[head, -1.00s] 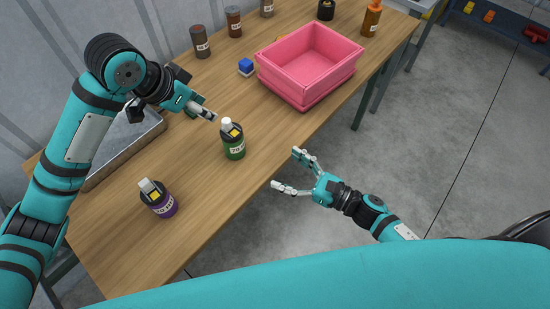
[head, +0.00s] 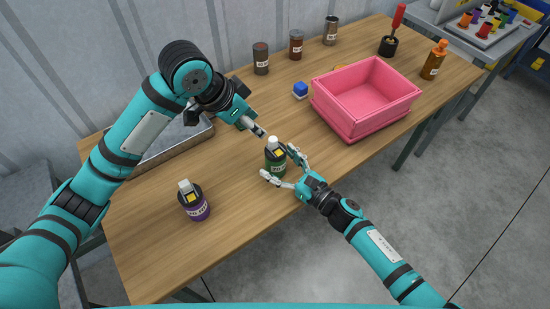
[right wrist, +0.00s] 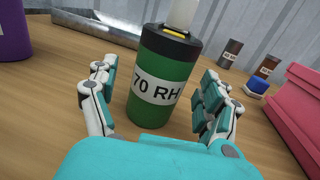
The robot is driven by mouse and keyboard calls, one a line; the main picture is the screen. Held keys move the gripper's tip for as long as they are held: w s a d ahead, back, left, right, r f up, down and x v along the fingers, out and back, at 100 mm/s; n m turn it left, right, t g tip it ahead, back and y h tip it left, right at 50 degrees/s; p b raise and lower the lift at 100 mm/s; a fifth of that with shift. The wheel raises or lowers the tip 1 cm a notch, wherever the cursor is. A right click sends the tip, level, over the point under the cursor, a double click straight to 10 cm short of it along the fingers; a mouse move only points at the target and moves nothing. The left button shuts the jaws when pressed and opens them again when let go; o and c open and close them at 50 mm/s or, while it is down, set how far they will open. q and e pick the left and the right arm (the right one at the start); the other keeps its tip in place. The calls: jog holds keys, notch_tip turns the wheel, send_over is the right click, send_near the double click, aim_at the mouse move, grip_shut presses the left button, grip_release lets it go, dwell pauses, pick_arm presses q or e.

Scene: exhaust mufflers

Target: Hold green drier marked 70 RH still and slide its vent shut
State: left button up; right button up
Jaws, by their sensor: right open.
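The green drier (head: 275,160), labelled 70 RH, stands upright on the wooden table, with a black top, a yellow patch and a pale piece on top. It also shows in the right wrist view (right wrist: 165,85), where its top is cut off. My right gripper (head: 279,163) is open, its fingers on either side of the drier; in the right wrist view gaps show between fingers and drier. My left gripper (head: 256,128) points at the drier's top from the upper left, just short of it; its fingers overlap, so its opening is unclear.
A purple drier (head: 196,207) stands to the lower left. A pink bin (head: 350,122) and a blue block (head: 300,91) are to the right and behind. Brown containers (head: 261,60) line the back. A metal tray (head: 150,158) lies under my left arm.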

jog(key=shift+x, duration=1.05)
jog(key=c, duration=1.4)
